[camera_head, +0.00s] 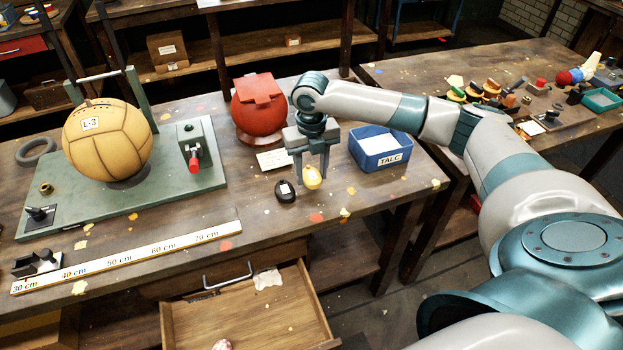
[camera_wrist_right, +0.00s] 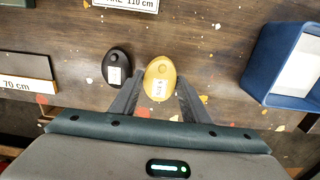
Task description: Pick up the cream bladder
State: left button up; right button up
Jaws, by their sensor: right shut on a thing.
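The cream bladder (camera_head: 312,178) is a small, pale yellow oval with a white label. It is on or just above the workbench top; I cannot tell which. My right gripper (camera_head: 310,174) points down over it and is shut on it, with one finger on each side. In the right wrist view, the cream bladder (camera_wrist_right: 160,79) sits between the tips of the two dark fingers (camera_wrist_right: 160,92). A black oval bladder (camera_head: 285,191) with a white label lies just to its left, apart from the fingers. My left gripper is not in view.
A blue TALC tray (camera_head: 381,148) stands right of the gripper. A red ball (camera_head: 259,104) on a ring is behind it. A tan ball (camera_head: 107,140) rests on a green fixture (camera_head: 75,205) at left. A ruler (camera_head: 140,255) lies along the front, above an open drawer (camera_head: 248,315).

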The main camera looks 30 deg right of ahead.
jog(key=shift+r+b, duration=0.3)
jog(key=shift+r, duration=0.45)
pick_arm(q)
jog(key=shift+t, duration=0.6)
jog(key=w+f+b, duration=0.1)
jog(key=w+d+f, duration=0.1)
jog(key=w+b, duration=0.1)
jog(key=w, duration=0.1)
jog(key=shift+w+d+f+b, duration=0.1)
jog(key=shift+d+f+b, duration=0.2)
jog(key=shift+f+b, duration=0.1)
pick_arm(e)
jog(key=s+d+r, duration=0.5)
jog(key=s+r, duration=0.2)
jog(key=s, duration=0.3)
jog(key=shift+s+d, duration=0.15)
jog(key=shift+d, duration=0.15)
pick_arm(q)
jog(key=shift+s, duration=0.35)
pick_arm(e)
jog(key=shift+r, duration=0.1)
